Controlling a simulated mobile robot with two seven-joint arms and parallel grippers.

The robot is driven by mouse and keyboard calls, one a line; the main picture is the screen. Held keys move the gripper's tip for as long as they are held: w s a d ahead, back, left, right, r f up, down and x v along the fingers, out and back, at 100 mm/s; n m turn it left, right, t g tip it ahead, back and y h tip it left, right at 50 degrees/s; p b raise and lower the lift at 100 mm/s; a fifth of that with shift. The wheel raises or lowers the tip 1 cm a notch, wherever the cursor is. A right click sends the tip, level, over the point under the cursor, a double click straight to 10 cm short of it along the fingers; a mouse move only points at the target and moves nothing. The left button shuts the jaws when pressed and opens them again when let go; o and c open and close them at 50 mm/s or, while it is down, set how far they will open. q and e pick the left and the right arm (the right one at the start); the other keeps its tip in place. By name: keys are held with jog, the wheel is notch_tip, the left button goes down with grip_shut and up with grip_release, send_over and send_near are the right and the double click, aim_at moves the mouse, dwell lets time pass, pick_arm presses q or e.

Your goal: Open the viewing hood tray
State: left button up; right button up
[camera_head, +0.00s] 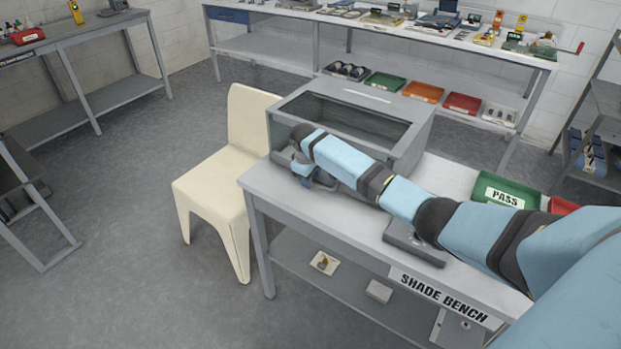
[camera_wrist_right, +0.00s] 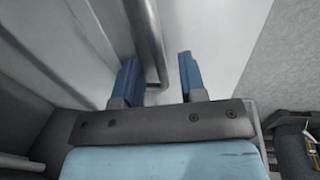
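The viewing hood (camera_head: 415,112) is a grey box with a dark window in its sloped top, standing on the shade bench. Its front is partly hidden behind my right arm. My right gripper (camera_head: 314,182) is low at the hood's front left, just above the bench top. In the wrist view my right gripper (camera_wrist_right: 158,60) has its two blue fingers apart. A grey metal bar handle (camera_wrist_right: 148,38) runs between them, nearer the left finger, with a gap to the right finger. Whether the tray is out at all is hidden. My left gripper is not in view.
The bench top (camera_head: 262,183) also holds a flat grey device (camera_head: 412,245) under my arm and a green PASS tray (camera_head: 505,192) at right. A cream chair (camera_head: 232,160) stands close to the bench's left side. The floor further left is clear.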

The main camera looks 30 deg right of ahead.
jog(key=shift+f, duration=0.15)
grip_shut()
jog(key=shift+s+a+p, duration=0.2)
jog(key=shift+a+p, duration=0.3)
jog(key=shift+p, duration=0.15)
jog(key=s+a+p, duration=0.3)
jog(key=a+p, duration=0.3)
jog(key=a, duration=0.2)
jog(key=s+a+p, duration=0.4)
jog(key=a+p, duration=0.1)
jog(key=a, duration=0.4)
jog(key=shift+p, duration=0.4)
grip_release()
